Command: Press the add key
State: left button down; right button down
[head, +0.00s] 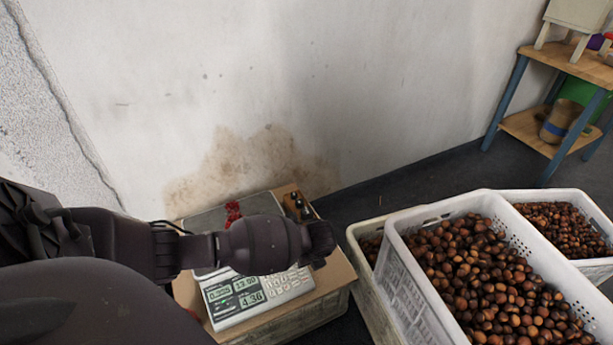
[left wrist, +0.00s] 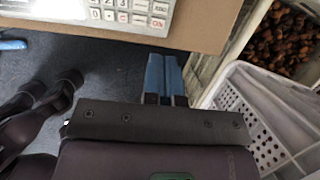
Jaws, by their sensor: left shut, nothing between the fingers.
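The white scale (head: 228,318) stands on a cardboard-coloured top below the wall, with lit green displays, the lowest reading 4.36. Its keypad (head: 283,284) is partly hidden by my left arm. Part of the keypad (left wrist: 128,13) shows at the top of the left wrist view, with number keys and some red-marked keys; I cannot pick out the add key. My right gripper is not in view.
A red net (head: 232,212) lies on the scale's pan. Small dark items (head: 298,204) stand behind the scale at right. White crates of chestnuts (head: 408,285) stand on the right, close beside the scale's stand. A shelf (head: 540,130) stands at the back right.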

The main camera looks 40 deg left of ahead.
aim_at(301, 270)
pick_arm(q)
jog(key=shift+f, duration=0.1)
